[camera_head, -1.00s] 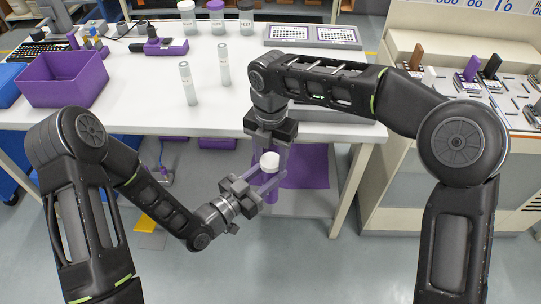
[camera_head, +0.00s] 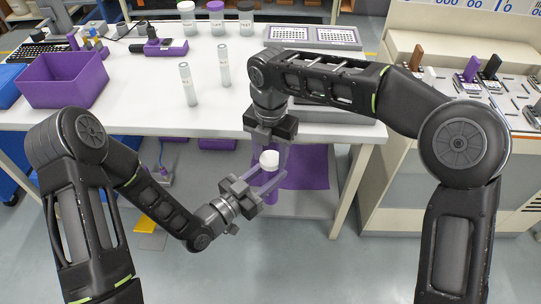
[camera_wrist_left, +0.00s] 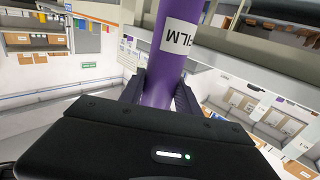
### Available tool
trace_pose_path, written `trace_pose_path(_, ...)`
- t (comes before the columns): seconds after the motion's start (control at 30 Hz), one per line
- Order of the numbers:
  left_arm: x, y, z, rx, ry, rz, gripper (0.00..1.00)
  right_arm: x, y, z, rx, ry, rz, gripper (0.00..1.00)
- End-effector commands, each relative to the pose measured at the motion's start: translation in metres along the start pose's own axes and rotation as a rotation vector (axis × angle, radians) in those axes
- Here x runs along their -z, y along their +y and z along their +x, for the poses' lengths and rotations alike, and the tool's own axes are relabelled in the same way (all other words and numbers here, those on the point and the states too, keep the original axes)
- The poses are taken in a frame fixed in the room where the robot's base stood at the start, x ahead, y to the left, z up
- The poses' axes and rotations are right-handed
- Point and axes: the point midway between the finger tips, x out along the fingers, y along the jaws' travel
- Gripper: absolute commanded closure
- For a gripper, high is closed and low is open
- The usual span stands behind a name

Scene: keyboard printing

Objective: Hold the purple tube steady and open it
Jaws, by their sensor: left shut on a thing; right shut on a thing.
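The purple tube (camera_head: 270,192) with a white cap (camera_head: 269,158) stands upright in the air in front of the table. My left gripper (camera_head: 264,182) is shut on the tube's body, below the cap. In the left wrist view the purple tube (camera_wrist_left: 165,85) rises between the two dark fingers and has a white label reading "FILM". My right gripper (camera_head: 270,154) points down from above and is shut on the white cap. Its fingers partly blend with the purple background, and the contact is hard to see.
The white table (camera_head: 130,110) lies behind my grippers, with two clear tubes (camera_head: 188,84), a purple bin (camera_head: 65,85) and several jars on it. Its front edge is close to my right forearm. A purple panel (camera_head: 308,168) is under the table.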

Motion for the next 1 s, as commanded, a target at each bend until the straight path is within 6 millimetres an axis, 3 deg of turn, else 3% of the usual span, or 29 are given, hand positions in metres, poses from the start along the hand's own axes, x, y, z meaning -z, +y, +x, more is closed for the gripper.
trace_pose_path(0.73, 0.000, 0.000, 0.000, 0.000, 0.001, 0.000, 1.00, 0.000, 0.000, -0.013, 0.000, 0.000, 0.000, 1.00)
trace_pose_path(1.0, 0.000, 0.000, 0.000, 0.000, 0.001, 0.000, 1.00, 0.000, 0.001, -0.042, -0.003, -0.001, 0.000, 1.00)
